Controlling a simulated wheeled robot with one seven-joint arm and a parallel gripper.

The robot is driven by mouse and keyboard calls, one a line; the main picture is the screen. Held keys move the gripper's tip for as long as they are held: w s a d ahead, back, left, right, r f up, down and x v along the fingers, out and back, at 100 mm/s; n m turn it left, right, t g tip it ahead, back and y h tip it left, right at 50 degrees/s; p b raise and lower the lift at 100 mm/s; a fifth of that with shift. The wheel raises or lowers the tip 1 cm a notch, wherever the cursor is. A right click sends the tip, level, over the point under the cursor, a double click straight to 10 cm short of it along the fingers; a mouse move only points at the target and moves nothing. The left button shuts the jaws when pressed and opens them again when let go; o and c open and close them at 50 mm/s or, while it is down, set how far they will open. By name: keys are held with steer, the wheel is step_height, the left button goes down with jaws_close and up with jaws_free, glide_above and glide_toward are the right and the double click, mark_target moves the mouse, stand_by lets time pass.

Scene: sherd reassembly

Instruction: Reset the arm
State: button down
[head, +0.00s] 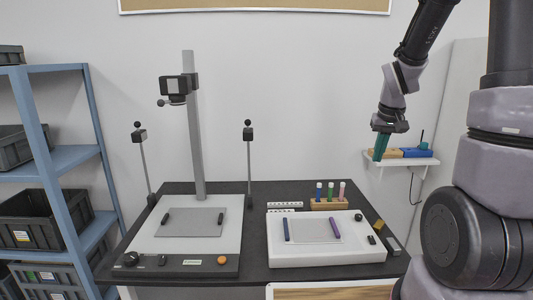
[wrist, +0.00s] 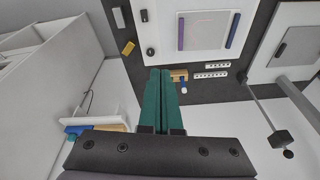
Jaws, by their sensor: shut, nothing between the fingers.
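My gripper (head: 381,147) hangs at the right of the head view, high above the right end of the black table (head: 257,225) and in front of the wall shelf. Its green fingers point down and are shut with nothing between them. In the wrist view my gripper (wrist: 160,72) shows its two green fingers side by side, touching. Beyond the fingertips the wrist view shows the table, with the fingers overlapping part of a wooden marker block (wrist: 179,74). No sherds can be made out in either view.
A copy stand with a grey column (head: 194,130) stands on the table's left, with two lamp posts. A white lightbox (head: 325,253) is on the right, near a block of markers (head: 328,204). Blue shelving (head: 62,160) stands left.

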steer(key=s+a+r+m+t+y, duration=0.1)
steer(key=s+a+r, duration=0.3)
steer(key=s+r, duration=0.5)
steer(key=s+a+r+m+t+y, duration=0.1)
steer(key=s+a+r+t, duration=0.2)
steer(key=s+r, duration=0.6)
steer(key=shift+a+r, duration=0.25)
steer(key=shift+a, duration=0.45)
